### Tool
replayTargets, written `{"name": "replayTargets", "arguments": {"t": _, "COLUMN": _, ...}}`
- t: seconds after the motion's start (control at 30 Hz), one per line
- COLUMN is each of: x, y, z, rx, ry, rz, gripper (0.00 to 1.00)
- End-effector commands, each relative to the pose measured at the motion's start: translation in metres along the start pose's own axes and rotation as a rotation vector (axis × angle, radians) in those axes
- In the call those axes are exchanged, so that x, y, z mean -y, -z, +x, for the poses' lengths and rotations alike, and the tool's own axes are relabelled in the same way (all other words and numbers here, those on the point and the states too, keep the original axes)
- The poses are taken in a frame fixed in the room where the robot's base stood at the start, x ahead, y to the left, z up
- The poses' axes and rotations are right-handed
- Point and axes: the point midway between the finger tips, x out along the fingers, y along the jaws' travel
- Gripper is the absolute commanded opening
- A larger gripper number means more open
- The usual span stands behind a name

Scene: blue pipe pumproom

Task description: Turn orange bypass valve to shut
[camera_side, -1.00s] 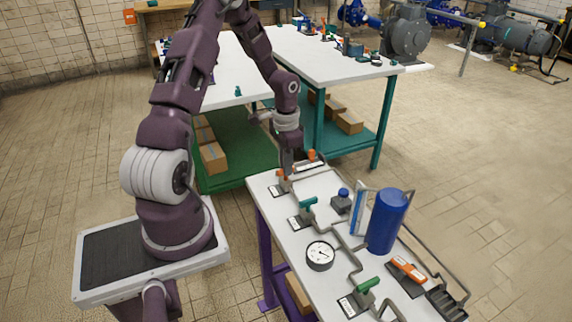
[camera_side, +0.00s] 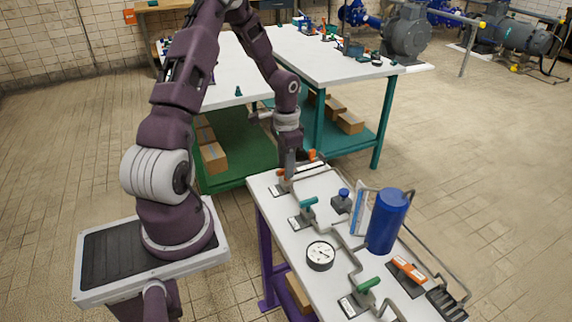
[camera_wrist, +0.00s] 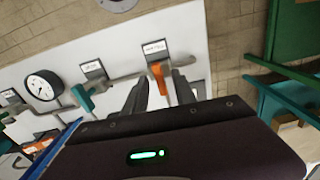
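The orange bypass valve handle (camera_wrist: 158,77) shows in the wrist view below a white label. It lies between the two dark fingers of my gripper (camera_wrist: 160,92), which stand apart on either side of it. I cannot tell whether either finger touches it. In the side view my gripper (camera_side: 289,178) points down at the far left end of the white bench, and its fingers hide most of the valve. A little of the orange handle (camera_side: 281,172) shows beside them.
A green-handled valve (camera_side: 308,203) and a round gauge (camera_side: 320,255) stand nearer on the white bench (camera_side: 285,235). A blue cylinder (camera_side: 388,220) rises at its right. Another orange handle (camera_side: 312,155) is just behind my gripper. Grey pipes run between the valves.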

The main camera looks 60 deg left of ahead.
Motion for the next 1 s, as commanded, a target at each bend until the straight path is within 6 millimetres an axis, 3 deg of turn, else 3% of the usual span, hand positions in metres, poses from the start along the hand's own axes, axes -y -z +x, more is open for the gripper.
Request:
{"name": "replayTargets", "arguments": {"t": 0.13, "x": 0.001, "y": 0.0, "z": -0.007, "rx": -0.001, "ry": 0.001, "rz": -0.001, "gripper": 0.33}}
{"name": "replayTargets", "arguments": {"t": 0.43, "x": 0.001, "y": 0.001, "z": -0.063, "rx": -0.002, "ry": 0.003, "rz": -0.001, "gripper": 0.33}}
{"name": "replayTargets", "arguments": {"t": 0.83, "x": -0.003, "y": 0.001, "z": -0.075, "rx": -0.001, "ry": 0.008, "rz": 0.003, "gripper": 0.33}}
{"name": "replayTargets", "arguments": {"t": 0.93, "x": -0.024, "y": 0.003, "z": -0.106, "rx": -0.012, "ry": 0.059, "rz": 0.015, "gripper": 0.33}}
{"name": "replayTargets", "arguments": {"t": 1.0, "x": -0.054, "y": 0.0, "z": -0.144, "rx": -0.04, "ry": 0.119, "rz": 0.02, "gripper": 0.33}}
